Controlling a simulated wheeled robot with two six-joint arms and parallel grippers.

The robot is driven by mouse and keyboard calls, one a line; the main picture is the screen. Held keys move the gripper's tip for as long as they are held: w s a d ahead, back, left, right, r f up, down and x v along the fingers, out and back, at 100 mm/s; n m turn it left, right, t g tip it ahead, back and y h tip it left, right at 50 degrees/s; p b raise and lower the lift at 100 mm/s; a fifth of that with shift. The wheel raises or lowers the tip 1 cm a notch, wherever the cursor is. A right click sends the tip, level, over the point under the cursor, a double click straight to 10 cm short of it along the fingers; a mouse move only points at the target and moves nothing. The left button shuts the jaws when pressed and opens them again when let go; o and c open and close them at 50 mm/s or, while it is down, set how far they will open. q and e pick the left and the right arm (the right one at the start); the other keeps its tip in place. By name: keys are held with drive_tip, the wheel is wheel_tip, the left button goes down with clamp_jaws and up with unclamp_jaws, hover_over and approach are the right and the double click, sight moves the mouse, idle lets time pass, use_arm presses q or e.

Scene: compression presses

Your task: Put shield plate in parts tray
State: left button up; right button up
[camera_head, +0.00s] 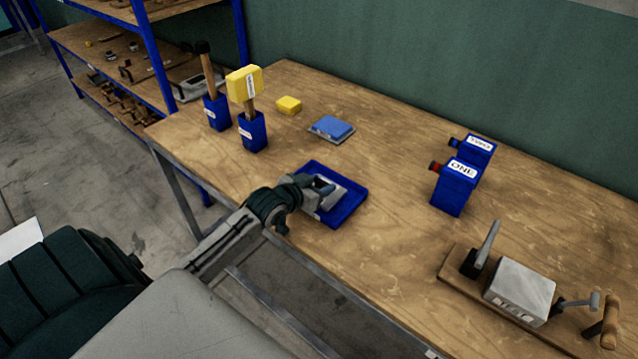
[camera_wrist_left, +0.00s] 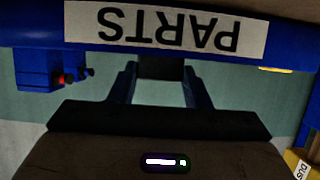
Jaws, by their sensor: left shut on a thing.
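The blue parts tray (camera_head: 349,206) lies on the wooden bench, near its front edge. Its white PARTS label (camera_wrist_left: 180,28) shows upside down in the left wrist view. My left gripper (camera_head: 326,187) is at the tray, its fingers over the tray's inside. In the left wrist view my left gripper (camera_wrist_left: 163,72) is shut on a small dark piece (camera_wrist_left: 161,67), which I take for the shield plate. Most of it is hidden by the fingers and the tray wall, and I cannot tell whether it touches the tray floor. My right gripper is not in view.
Blue units ONE (camera_head: 454,190) and TWO (camera_head: 480,149) stand right of the tray. A press fixture (camera_head: 519,291) is at the front right. Behind are a blue pad (camera_head: 331,127), a yellow block (camera_head: 289,105) and two blue holders with handled tools.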

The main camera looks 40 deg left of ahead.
use_arm(q)
drive_tip(key=shift+f, duration=0.25)
drive_tip(key=shift+f, duration=0.15)
drive_tip(key=o, duration=1.2)
drive_tip(key=shift+r, duration=0.2)
drive_tip(key=v, duration=1.2)
drive_tip(key=shift+f, duration=0.1)
